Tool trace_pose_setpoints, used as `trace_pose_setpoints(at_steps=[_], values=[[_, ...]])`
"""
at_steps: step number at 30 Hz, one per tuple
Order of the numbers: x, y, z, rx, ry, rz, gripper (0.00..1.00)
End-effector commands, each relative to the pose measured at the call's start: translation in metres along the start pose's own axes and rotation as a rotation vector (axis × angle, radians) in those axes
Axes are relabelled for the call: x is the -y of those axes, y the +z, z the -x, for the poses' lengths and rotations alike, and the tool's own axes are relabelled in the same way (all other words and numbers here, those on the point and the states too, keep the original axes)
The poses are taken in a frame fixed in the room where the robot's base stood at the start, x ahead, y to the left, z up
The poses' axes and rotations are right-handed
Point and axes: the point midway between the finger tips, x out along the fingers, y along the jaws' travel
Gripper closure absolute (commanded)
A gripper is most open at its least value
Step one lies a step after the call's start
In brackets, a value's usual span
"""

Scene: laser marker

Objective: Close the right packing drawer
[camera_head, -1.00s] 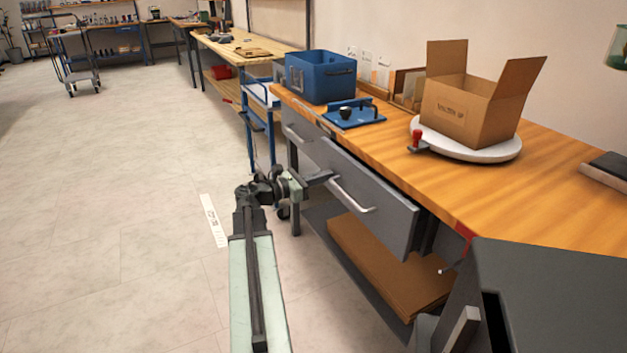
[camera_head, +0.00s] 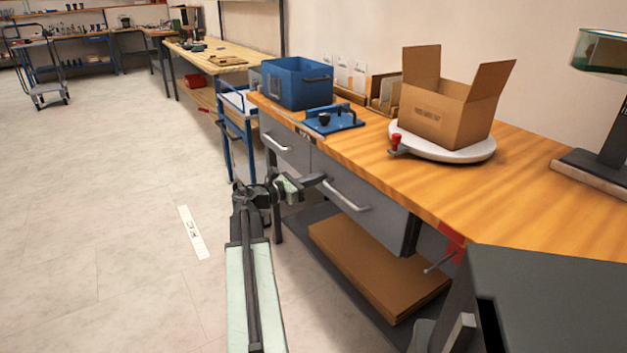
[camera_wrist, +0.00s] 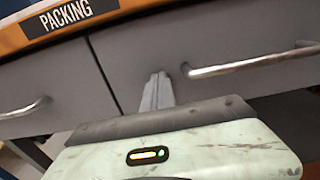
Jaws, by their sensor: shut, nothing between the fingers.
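The right packing drawer (camera_head: 378,213) is a grey front with a silver bar handle under the wooden bench top. Its face looks about level with the left drawer (camera_head: 288,148) beside it; I cannot tell whether a small gap is left behind it. My gripper (camera_head: 318,181) is shut and empty, with its tips at the drawer's face near the left end of the handle. In the wrist view, the fingertips (camera_wrist: 158,80) are against or very near the right drawer's front (camera_wrist: 205,38), just left of its handle (camera_wrist: 250,64).
The bench top (camera_head: 370,155) carries a blue bin (camera_head: 297,84), a blue fixture (camera_head: 333,121) and an open carton (camera_head: 440,115) on a white turntable (camera_head: 450,150). Flat cardboard (camera_head: 370,270) lies on the lower shelf. The floor (camera_head: 110,220) at left is clear.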

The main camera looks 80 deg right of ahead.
Motion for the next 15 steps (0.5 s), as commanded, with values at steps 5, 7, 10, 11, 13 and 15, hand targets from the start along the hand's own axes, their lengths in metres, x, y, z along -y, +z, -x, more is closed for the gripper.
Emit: trace_pose_setpoints(at_steps=[5,7,10,11,13,15], values=[[0.005,0.002,0.003,0.007,-0.011,0.004,1.00],[0.006,0.002,0.016,0.007,-0.007,0.004,1.00],[0.008,0.001,0.040,0.007,0.000,0.003,1.00],[0.007,0.001,0.049,0.007,0.001,0.003,1.00],[0.006,0.001,0.069,0.007,0.002,0.002,1.00],[0.006,0.001,0.087,0.006,0.002,0.002,1.00]])
